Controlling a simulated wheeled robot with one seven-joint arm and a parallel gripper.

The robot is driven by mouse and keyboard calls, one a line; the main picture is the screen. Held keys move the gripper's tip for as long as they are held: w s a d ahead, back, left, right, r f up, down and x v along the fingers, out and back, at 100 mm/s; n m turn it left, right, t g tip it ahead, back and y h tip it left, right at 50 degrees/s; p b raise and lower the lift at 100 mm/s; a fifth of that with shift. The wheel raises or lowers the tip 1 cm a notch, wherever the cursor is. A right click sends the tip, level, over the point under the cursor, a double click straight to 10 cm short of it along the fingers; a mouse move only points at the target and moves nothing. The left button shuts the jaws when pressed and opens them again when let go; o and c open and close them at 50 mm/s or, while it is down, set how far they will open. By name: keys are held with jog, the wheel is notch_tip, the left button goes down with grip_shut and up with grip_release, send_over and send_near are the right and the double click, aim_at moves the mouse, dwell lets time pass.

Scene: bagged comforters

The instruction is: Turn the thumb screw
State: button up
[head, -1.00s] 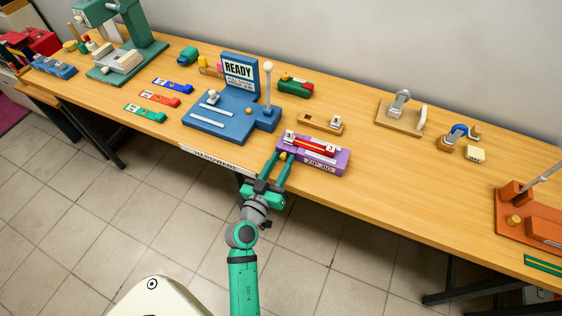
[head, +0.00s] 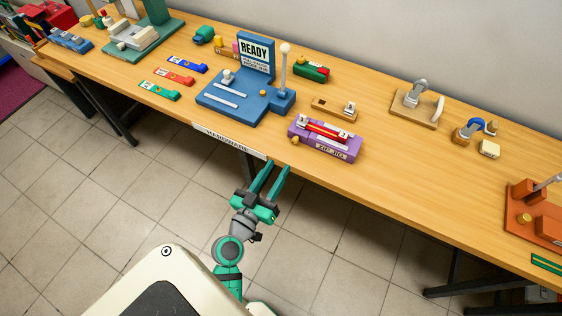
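A purple block marked ZIP JIG (head: 327,144) sits near the front edge of the table, with a red strip and white end pieces on top. A small gold knob (head: 295,140) shows at its left end; it looks like a thumb screw, but its turn cannot be read. My gripper (head: 278,166) is at the table's front edge, below and left of the purple block and apart from it. Its two green fingers are spread with nothing between them. Another gold knob (head: 524,217) sits on an orange fixture (head: 530,237) at the far right.
A blue station with a READY sign (head: 255,62) and an upright white-knobbed lever (head: 284,70) stands behind left. A wooden block (head: 333,108) lies behind the purple block. The tabletop right of the purple block (head: 420,180) is clear.

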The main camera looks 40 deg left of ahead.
aim_at(294, 142)
jog(key=shift+s, duration=0.35)
jog(key=w+m, duration=0.1)
jog(key=w, duration=0.2)
jog(key=w+a+m, duration=0.1)
jog(key=w+m, duration=0.1)
jog(key=w, duration=0.2)
jog(key=w+a+m, duration=0.1)
jog(key=w, duration=0.2)
jog(key=shift+w+a+r, duration=0.1)
jog(key=shift+w, duration=0.1)
dwell(0.4)
jog(key=shift+c, duration=0.7)
grip_shut()
